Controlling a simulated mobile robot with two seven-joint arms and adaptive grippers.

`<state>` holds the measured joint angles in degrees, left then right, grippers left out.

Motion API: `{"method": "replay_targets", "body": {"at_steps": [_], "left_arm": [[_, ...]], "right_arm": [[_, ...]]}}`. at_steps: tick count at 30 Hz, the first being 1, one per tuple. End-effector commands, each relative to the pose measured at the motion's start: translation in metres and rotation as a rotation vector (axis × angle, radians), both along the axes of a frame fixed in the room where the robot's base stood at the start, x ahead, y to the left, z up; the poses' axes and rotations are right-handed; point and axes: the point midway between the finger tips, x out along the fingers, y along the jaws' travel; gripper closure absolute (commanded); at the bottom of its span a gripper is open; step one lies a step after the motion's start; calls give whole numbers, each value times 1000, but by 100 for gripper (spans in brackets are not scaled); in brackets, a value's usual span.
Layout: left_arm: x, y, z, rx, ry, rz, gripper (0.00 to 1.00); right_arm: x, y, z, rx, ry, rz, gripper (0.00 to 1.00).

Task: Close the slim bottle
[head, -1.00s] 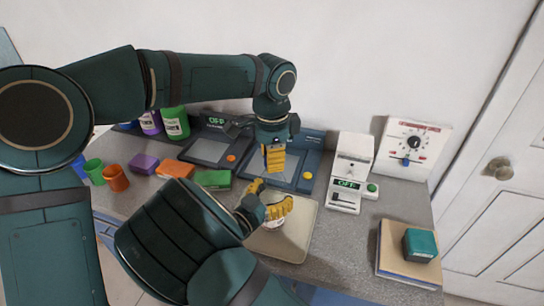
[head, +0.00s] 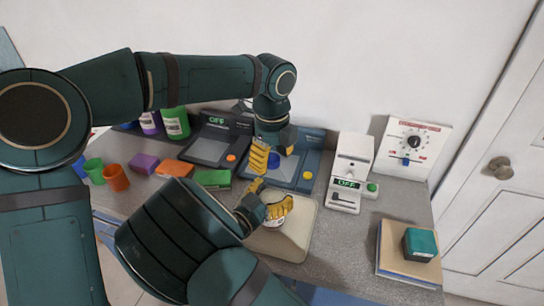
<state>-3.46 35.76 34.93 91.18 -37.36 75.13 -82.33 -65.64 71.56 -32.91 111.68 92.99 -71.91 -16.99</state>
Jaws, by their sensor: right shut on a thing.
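My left gripper (head: 261,158), with yellow fingers, hangs above the back of the counter, in front of a blue panel. A small blue piece (head: 275,160) shows right beside its fingers; I cannot tell whether it is a cap, or whether it is held. My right gripper (head: 271,206) is lower, over the beige mat (head: 298,232), and is shut on a small white thing (head: 273,222), perhaps the slim bottle. Its fingers and my forearm hide most of that thing, and its mouth cannot be made out.
A white device (head: 351,170) marked OFF stands to the right. Behind are a dark device (head: 209,150) and a blue panel device (head: 312,150). Green (head: 213,179), orange (head: 172,168) and purple (head: 144,163) blocks lie left. A teal box (head: 419,244) sits on boards at front right.

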Motion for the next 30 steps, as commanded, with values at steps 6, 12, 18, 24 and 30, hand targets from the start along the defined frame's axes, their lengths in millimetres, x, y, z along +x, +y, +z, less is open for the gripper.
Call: {"method": "replay_targets", "body": {"at_steps": [6,12,18,24,30], "left_arm": [[1,-1,8,-1,-3,1,39],[1,-1,41,-2,-5,2,39],[1,-1,82,-2,-4,1,39],[0,-1,110,-1,-1,0,39],[0,0,120,0,0,0,39]], "right_arm": [[0,0,0,0,0,0,100],[0,0,0,0,0,0,100],[0,0,0,0,0,1,100],[0,0,0,0,0,0,100],[0,0,0,0,0,0,100]]}}
